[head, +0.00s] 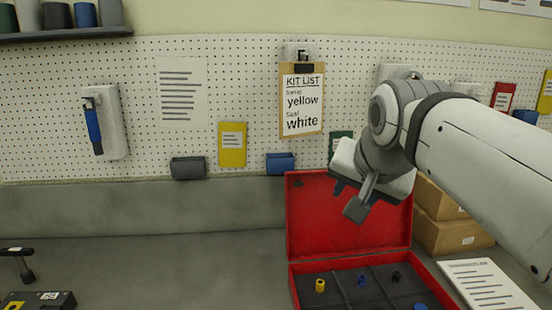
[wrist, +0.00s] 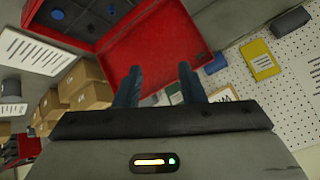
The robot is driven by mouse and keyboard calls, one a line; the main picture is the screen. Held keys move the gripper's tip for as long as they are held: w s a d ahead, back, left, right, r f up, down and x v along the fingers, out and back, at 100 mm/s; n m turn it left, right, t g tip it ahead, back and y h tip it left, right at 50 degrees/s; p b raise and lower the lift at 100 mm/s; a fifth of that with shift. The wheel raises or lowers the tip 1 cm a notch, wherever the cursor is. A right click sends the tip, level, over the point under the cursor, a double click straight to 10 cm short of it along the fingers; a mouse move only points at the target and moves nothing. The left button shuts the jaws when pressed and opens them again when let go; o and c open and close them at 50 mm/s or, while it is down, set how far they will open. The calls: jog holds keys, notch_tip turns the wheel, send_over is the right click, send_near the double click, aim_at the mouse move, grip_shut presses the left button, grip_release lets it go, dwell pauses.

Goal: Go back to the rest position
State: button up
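My gripper (head: 358,203) hangs in the air in front of the raised red lid of the kit box, at the right of the head view. In the wrist view its two dark fingers (wrist: 160,75) stand apart with nothing between them. The red kit box (head: 291,284) lies open on the bench below. Its dark tray holds a yellow piece (head: 320,285), a blue piece (head: 362,280) and a black piece (head: 396,276) in separate compartments. A blue round piece (head: 420,307) shows at the frame's lower edge. The clipboard (head: 302,100) reads "KIT LIST", spring yellow, seal white.
Cardboard boxes (head: 452,236) stand right of the lid, and a printed sheet (head: 487,284) lies near them. The pegboard (head: 230,70) behind holds bins and cards. A dark device (head: 38,301) sits at the lower left. The bench (head: 160,265) between is clear.

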jog(key=s+f+n+g, duration=0.1)
jog(key=s+f, duration=0.3)
jog(key=f, duration=0.3)
jog(key=s+d+f+n+g, duration=0.1)
jog(key=s+f+n+g, duration=0.1)
jog(key=f, duration=0.6)
jog(key=s+d+f+n+g, duration=0.1)
jog(key=s+f+n, duration=0.1)
jog(key=s+f, duration=0.3)
notch_tip(320, 180, down, 3)
jog(key=shift+s+f+g, duration=0.1)
jog(key=shift+s+g, duration=0.2)
jog(key=shift+s, duration=0.05)
jog(key=shift+a, duration=0.1)
jog(key=shift+r, duration=0.2)
